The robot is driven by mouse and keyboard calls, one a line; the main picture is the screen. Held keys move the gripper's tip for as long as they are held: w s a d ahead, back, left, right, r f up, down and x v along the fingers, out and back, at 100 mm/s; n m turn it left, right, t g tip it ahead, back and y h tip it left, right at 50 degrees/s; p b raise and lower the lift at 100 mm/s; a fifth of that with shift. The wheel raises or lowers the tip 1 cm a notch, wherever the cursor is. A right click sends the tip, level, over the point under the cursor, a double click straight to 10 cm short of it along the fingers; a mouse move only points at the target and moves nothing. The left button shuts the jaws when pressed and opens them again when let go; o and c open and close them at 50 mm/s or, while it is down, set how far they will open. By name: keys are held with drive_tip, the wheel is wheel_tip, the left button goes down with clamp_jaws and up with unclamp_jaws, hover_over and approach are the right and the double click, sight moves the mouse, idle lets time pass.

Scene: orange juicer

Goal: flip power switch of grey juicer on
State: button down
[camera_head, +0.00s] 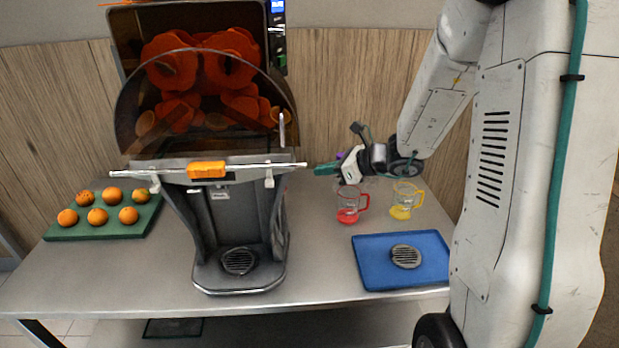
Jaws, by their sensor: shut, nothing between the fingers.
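The grey juicer (237,215) stands on the table, left of the middle of the view. Its dark translucent cover (130,112) has orange parts behind it, and an orange handle (207,170) sits on a bar across its front. I cannot make out the power switch. My gripper (318,170) is shut and empty, pointing left at the juicer's right side, near the right end of the bar. Whether its tip touches the juicer cannot be told.
A red-based jug (347,215) and a yellow-handled jug (402,211) stand below and right of my gripper. A blue tray (375,276) with a round grey grate (406,256) lies at right. A green board (75,232) with several oranges is at left.

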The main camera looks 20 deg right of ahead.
drive_tip(key=shift+s+d+r, duration=0.55)
drive_tip(key=shift+s+r, duration=0.1)
drive_tip(key=shift+r, duration=0.15)
drive_tip(key=s+a+r+n+g, duration=0.1)
drive_tip(key=s+a+n+g, duration=0.3)
drive_tip(key=s+n, duration=0.4)
drive_tip(key=s+a+r+n+g, duration=0.1)
drive_tip(key=s+a+n+g, duration=0.35)
drive_tip(key=s+n, duration=0.3)
drive_tip(key=s+r+n+h, duration=0.4)
drive_tip(key=s+n, duration=0.2)
drive_tip(key=s, duration=0.1)
drive_tip(key=s+d+r+n+h, duration=0.1)
drive_tip(key=s+r+n+h, duration=0.3)
drive_tip(key=s+n, duration=0.2)
drive_tip(key=shift+s+r, duration=0.2)
drive_tip(key=shift+s, duration=0.9)
drive_tip(key=shift+d+n, duration=0.1)
drive_tip(key=shift+n, duration=0.15)
